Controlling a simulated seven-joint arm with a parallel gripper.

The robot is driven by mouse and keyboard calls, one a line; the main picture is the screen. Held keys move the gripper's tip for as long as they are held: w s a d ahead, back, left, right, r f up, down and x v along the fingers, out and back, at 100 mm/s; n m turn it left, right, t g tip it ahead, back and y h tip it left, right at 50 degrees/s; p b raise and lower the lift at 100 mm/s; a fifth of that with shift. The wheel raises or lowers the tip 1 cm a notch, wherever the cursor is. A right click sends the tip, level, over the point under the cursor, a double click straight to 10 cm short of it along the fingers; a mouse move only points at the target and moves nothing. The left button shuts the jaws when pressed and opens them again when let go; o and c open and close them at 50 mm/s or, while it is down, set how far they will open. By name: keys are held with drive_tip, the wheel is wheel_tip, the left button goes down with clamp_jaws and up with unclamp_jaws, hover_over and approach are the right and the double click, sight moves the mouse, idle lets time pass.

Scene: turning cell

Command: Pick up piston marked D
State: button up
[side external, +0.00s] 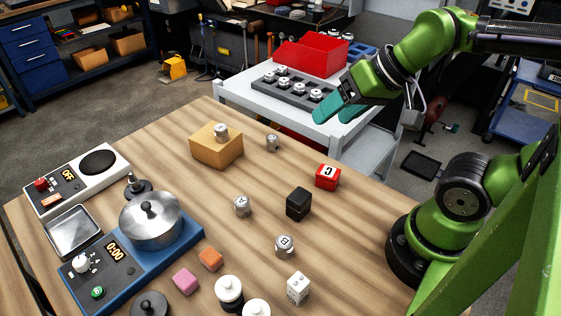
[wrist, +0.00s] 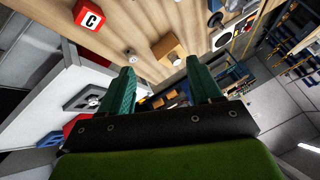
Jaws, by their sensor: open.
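Several small grey metal pistons show in the side view. One piston (side external: 284,244) stands on the table with a dark letter on its top, too small to read surely. Another piston (side external: 242,206) stands left of the black cube, its mark unclear. A third (side external: 272,142) stands near the table's far edge, and another (side external: 221,131) sits on a tan block (side external: 216,150). More pistons sit in a dark tray (side external: 300,91) on the white cart. I cannot tell which is D. My gripper (side external: 341,112) is open and empty, beside the tray; its two teal fingers show in the wrist view (wrist: 162,84).
A red cube marked C (side external: 327,177), a black cube (side external: 299,204) and a white block (side external: 298,288) stand on the table. A pot (side external: 150,221) sits on the blue-based cooker at left. A red bin (side external: 313,52) stands behind the tray. The table's middle has free room.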

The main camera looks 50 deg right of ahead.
drive_tip(key=shift+o, duration=0.4)
drive_tip(key=m+g, duration=0.3)
drive_tip(key=m, duration=2.4)
approach(273, 137)
drive_tip(key=shift+m, duration=0.3)
drive_tip(key=x, duration=0.4)
drive_tip(key=shift+s+f, duration=0.1)
drive_tip(key=shift+f, duration=0.2)
drive_tip(key=shift+x, duration=3.05)
